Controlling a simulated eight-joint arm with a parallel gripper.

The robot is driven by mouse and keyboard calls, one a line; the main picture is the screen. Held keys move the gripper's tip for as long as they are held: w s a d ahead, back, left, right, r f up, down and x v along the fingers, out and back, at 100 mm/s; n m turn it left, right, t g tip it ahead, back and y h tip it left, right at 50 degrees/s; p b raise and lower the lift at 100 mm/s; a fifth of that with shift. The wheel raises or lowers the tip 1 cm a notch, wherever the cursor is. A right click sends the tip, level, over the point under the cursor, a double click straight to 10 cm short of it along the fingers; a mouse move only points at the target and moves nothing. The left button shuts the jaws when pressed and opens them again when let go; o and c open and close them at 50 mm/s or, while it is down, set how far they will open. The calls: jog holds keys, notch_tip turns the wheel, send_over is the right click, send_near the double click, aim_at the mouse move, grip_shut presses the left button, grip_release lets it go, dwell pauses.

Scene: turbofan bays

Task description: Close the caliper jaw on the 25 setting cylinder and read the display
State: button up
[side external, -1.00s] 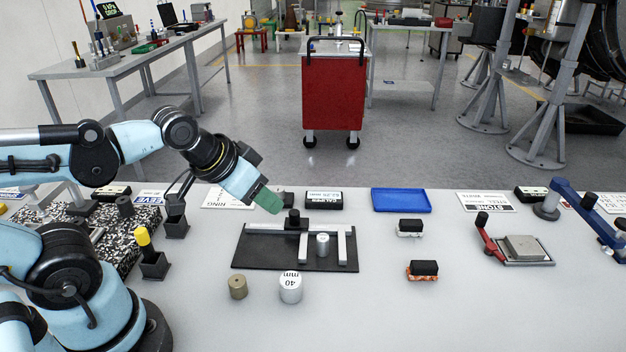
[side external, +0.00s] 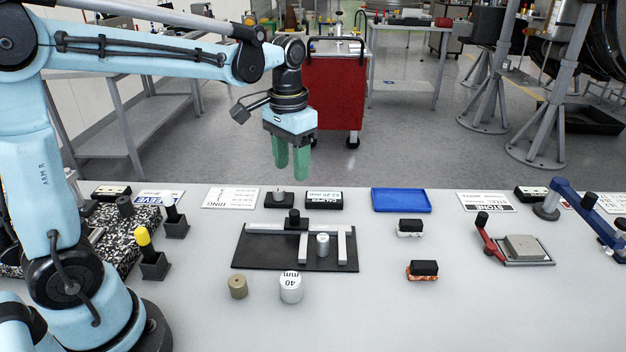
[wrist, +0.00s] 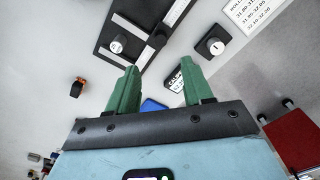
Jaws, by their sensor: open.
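The caliper lies on a black plate (side external: 260,256) on the bench. Its sliding jaw (side external: 303,249) with a black knob (side external: 293,217) stands left of the fixed jaw (side external: 343,247). A small silver cylinder (side external: 322,245) stands upright between the jaws, with a gap visible on each side. The display box (side external: 324,200), lettered "CAL", sits behind the plate; its reading is too small to tell. My gripper (side external: 291,175) hangs above the bench's back part with green fingers apart, pointing down, empty and touching nothing. In the wrist view (wrist: 160,75) its fingers are spread, with the caliper beyond.
A cylinder marked 40 mm (side external: 290,289) and a brown cylinder (side external: 238,287) stand in front of the plate. A dark block with a silver piece (side external: 278,198) is left of the display. A blue tray (side external: 401,200) lies right. The front right bench is clear.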

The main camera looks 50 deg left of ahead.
aim_at(294, 212)
notch_tip(294, 212, down, 12)
jog(key=shift+w+f, duration=0.1)
dwell(0.6)
jog(key=shift+c, duration=0.5)
